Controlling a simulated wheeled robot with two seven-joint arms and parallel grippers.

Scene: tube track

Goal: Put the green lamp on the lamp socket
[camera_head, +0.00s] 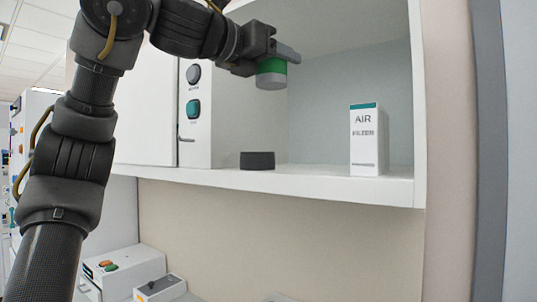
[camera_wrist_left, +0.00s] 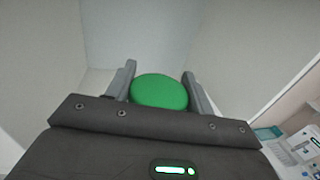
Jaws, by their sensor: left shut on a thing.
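The green lamp (camera_head: 270,74) has a green upper part and a pale grey lower part. My left gripper (camera_head: 284,58) is shut on it and holds it upright in the air inside the open shelf. In the left wrist view the lamp's round green top (camera_wrist_left: 159,92) sits between the two fingers (camera_wrist_left: 160,88). My right gripper is not in view.
A white box marked AIR (camera_head: 366,139) stands on the shelf (camera_head: 315,180) at the right. A white cabinet panel with grey and teal buttons (camera_head: 194,109) is left of the socket. White devices (camera_head: 125,268) sit lower left. The board between socket and box is clear.

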